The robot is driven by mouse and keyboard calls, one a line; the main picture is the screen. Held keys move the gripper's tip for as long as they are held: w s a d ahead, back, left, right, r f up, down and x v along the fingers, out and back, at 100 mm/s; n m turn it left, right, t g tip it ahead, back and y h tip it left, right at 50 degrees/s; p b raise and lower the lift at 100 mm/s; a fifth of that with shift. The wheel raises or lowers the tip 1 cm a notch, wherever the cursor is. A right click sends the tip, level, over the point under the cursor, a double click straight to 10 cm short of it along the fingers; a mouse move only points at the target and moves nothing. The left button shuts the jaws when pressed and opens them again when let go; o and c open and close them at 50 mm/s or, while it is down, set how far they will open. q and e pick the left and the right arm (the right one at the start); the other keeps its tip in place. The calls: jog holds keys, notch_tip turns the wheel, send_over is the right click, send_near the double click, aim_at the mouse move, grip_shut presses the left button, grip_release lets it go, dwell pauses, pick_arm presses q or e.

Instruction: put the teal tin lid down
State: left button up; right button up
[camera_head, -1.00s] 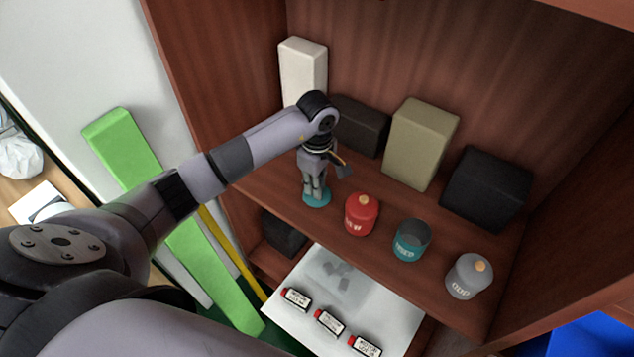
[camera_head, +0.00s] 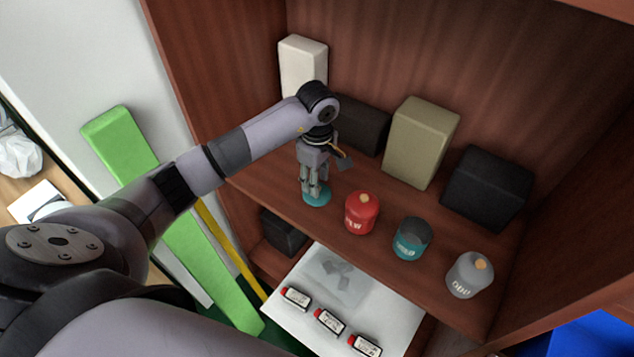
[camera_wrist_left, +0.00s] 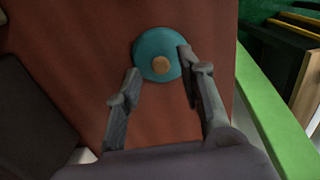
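The teal tin lid (camera_head: 317,195) lies on the brown wooden shelf, left of the red tin. In the left wrist view the lid (camera_wrist_left: 150,50) is a round teal disc with a tan knob (camera_wrist_left: 161,66) in its middle. My left gripper (camera_head: 313,190) is just above the lid, pointing down. In the left wrist view its fingers (camera_wrist_left: 156,76) are spread apart, with the knob showing free between them. The teal tin (camera_head: 411,240) stands open on the shelf, without a lid. My right gripper is not in view.
A red tin (camera_head: 361,213) and a grey tin (camera_head: 469,276) stand lidded on the shelf. White, dark, olive and black boxes line the back. Several small red-capped bottles lie on a white tray (camera_head: 390,318) below. The shelf is bare between the lid and red tin.

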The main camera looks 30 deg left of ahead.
pick_arm(q)
notch_tip(320, 180, up, 10)
jog(key=b, duration=0.2)
jog(key=shift+r, duration=0.25)
jog(key=shift+f, duration=0.1)
